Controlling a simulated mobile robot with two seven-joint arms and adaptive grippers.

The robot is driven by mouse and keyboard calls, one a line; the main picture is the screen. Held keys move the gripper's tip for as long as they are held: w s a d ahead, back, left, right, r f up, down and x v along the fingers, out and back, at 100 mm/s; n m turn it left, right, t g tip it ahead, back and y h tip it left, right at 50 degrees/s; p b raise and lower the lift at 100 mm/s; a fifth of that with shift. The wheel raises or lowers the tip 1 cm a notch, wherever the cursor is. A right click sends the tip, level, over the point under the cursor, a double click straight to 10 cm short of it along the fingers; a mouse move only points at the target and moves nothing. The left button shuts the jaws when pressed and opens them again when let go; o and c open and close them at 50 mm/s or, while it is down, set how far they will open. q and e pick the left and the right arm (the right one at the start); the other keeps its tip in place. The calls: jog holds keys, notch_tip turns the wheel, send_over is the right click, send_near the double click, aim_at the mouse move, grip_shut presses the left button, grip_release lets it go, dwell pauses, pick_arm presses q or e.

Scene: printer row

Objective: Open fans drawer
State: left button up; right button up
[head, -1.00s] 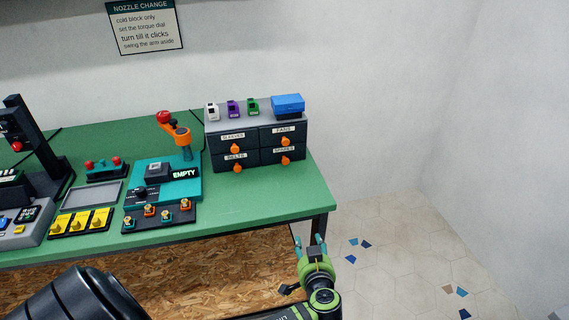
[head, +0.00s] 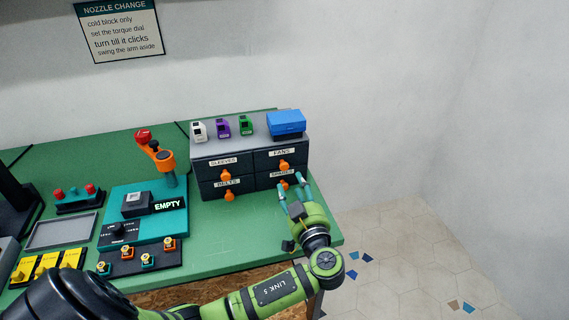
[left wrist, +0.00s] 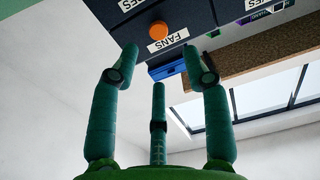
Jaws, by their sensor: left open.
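The fans drawer (head: 264,163) is the upper right one of a dark four-drawer cabinet (head: 196,183) and looks shut. Its label reads FANS, and an orange knob (head: 284,166) sticks out below it. In the left wrist view the fans label (left wrist: 168,42) and knob (left wrist: 158,31) show upside down, beyond the fingertips. My left gripper (head: 291,184) is open and empty, in front of the right drawer column, just below the fans knob. Its fingers (left wrist: 158,68) are spread, apart from the knob. They partly hide the spares drawer. My right gripper is not in view.
On the cabinet stand white (head: 199,131), purple (head: 223,127) and green (head: 246,125) small items and a blue box (head: 286,123). The teal EMPTY device (head: 148,228) and an orange-handled lever (head: 160,158) stand to the left. Free floor lies right of the green table (head: 235,226).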

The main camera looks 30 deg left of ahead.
aim_at(285, 167)
pick_arm(q)
jog(key=p+x, duration=0.1)
jog(key=x, duration=0.6)
jog(key=shift+w+a+p, duration=0.25)
jog(key=shift+w+p, duration=0.05)
jog(key=shift+w+a+f, duration=0.1)
jog(key=shift+w+a, duration=0.15)
jog(key=shift+a, duration=0.1)
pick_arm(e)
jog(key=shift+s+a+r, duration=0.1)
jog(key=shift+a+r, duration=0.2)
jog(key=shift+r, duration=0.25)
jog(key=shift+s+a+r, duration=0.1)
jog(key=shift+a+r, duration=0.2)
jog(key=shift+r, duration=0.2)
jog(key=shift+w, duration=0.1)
pick_arm(q)
grip_shut()
jog(key=shift+d, duration=0.1)
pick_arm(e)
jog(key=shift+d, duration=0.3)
